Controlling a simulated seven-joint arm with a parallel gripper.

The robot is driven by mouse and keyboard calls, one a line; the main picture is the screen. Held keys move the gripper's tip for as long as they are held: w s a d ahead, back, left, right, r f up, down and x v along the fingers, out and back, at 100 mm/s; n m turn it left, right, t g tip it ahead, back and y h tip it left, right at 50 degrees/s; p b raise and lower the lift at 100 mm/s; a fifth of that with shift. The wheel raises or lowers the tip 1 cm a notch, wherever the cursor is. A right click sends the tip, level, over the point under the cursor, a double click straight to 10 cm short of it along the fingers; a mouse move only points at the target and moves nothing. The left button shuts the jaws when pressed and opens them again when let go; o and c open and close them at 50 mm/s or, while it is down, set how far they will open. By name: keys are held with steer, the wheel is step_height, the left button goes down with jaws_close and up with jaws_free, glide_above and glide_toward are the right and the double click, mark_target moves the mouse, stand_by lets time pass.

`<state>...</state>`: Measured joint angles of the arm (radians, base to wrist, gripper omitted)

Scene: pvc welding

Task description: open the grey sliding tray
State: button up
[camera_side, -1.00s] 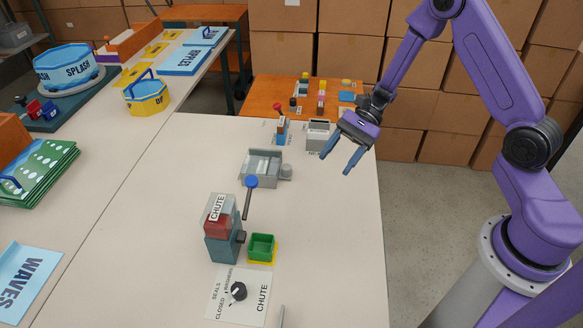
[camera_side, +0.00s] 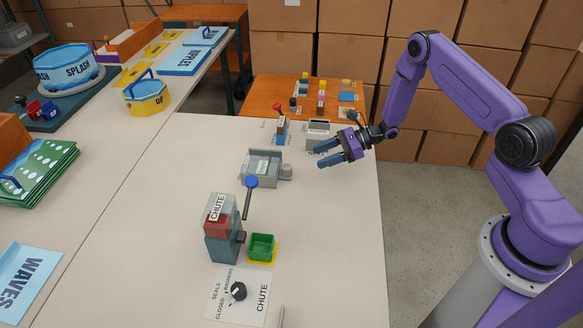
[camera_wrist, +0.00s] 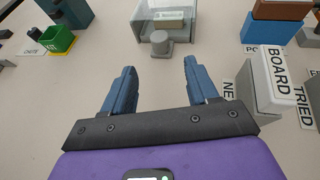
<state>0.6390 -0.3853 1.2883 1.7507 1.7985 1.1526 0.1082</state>
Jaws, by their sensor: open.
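The grey sliding tray (camera_side: 263,166) sits on the table, with a round grey knob (camera_side: 286,171) at its right side. In the wrist view the tray (camera_wrist: 172,36) is at the top, and its knob (camera_wrist: 158,42) points toward me, between and beyond my fingertips. A small tan block lies inside it. My gripper (camera_side: 323,154) is open and empty, to the right of the knob and apart from it. Its two blue fingers (camera_wrist: 159,68) reach toward the knob in the wrist view.
A grey box (camera_side: 318,133) and a blue-and-red fixture (camera_side: 281,127) stand behind the tray. In front are the chute block (camera_side: 222,235), a blue-topped lever (camera_side: 250,190) and a green bin (camera_side: 261,247). The table right of these is clear.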

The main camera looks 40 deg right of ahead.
steer(key=x, duration=1)
steer(key=shift+w+a, duration=0.1)
steer(key=shift+a, duration=0.2)
